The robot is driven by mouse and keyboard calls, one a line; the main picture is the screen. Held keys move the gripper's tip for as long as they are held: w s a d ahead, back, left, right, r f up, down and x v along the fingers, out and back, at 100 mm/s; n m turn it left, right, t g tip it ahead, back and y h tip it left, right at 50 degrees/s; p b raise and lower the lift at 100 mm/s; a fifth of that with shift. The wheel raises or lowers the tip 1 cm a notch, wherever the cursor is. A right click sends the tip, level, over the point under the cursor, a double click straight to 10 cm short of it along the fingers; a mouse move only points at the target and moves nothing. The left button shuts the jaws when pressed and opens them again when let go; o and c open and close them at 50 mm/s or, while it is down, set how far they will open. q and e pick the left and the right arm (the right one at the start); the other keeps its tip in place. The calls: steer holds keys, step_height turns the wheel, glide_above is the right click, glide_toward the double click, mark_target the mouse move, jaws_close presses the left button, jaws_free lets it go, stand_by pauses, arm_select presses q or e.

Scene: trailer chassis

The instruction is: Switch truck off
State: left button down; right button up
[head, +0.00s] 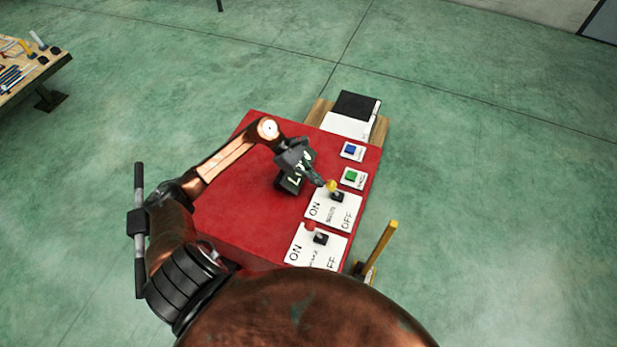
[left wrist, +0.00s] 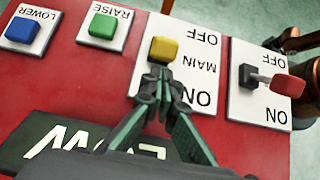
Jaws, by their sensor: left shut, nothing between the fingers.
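A red control box (head: 235,215) has a white MAIN switch plate (head: 325,213) with a yellow-tipped lever (head: 331,186) and ON and OFF marks. Beside it is a second plate (head: 300,258) with a red-tipped lever (head: 310,225), also marked ON and OFF. My left gripper (head: 321,183) is shut and empty, its tips right by the yellow knob. In the left wrist view the closed fingertips (left wrist: 165,82) are just below the yellow knob (left wrist: 164,50), on its ON side; I cannot tell whether they touch. The red knob (left wrist: 287,85) is to the right. My right gripper is not in view.
A blue LOWER button (head: 352,150) and a green RAISE button (head: 352,177) are on the box above the switches. A yellow bar (head: 383,245) rises at its right. A workbench with tools (head: 30,75) is at the far left. The green floor around is clear.

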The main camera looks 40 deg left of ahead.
arm_select(q)
steer(key=shift+w+d+r, duration=0.1)
steer(key=shift+d+r, duration=0.1)
steer(key=shift+r, duration=0.05)
stand_by(0.3)
